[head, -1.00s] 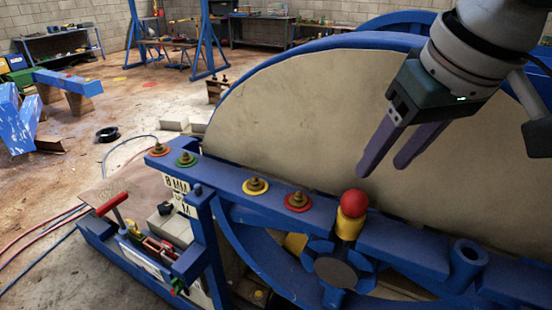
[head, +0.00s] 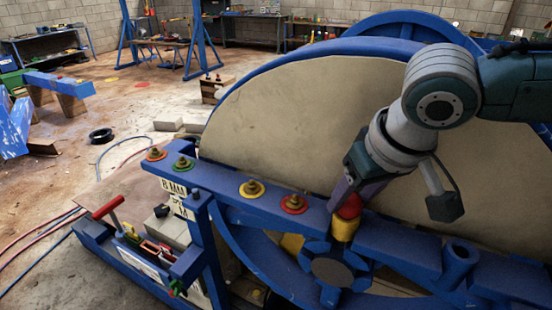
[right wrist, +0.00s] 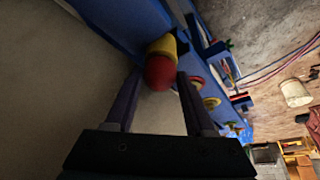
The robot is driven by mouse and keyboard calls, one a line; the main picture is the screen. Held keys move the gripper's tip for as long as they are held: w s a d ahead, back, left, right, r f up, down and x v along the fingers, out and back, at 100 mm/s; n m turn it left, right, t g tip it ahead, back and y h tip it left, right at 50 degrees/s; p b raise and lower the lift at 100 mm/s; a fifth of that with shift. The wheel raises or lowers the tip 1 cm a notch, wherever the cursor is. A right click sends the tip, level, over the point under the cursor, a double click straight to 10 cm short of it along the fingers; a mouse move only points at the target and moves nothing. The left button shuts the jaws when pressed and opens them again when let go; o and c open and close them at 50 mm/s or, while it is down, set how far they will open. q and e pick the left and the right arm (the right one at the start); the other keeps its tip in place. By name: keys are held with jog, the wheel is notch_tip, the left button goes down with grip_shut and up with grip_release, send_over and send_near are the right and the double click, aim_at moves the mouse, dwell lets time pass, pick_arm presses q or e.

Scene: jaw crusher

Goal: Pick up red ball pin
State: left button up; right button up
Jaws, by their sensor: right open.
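The red ball pin (head: 350,207) has a red ball on top of a yellow collar (head: 344,228) and stands in the blue beam of the crusher. In the right wrist view the red ball (right wrist: 159,72) lies between the tips of my two open fingers, with the yellow part beyond it. My right gripper (head: 346,194) reaches down from the upper right, its purple fingers on either side of the ball. The fingers partly cover the ball in the head view. Whether they touch it I cannot tell. My left gripper is not in view.
The blue beam (head: 397,247) carries red, green and yellow discs with bolts, the closest a red disc (head: 294,204) left of the pin. A large wheel (head: 290,120) rises right behind. A blue tube (head: 460,258) stands to the right. A tool tray (head: 140,250) sits lower left.

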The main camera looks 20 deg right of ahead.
jog(key=shift+c, duration=0.2)
grip_shut()
jog(key=shift+r, duration=0.15)
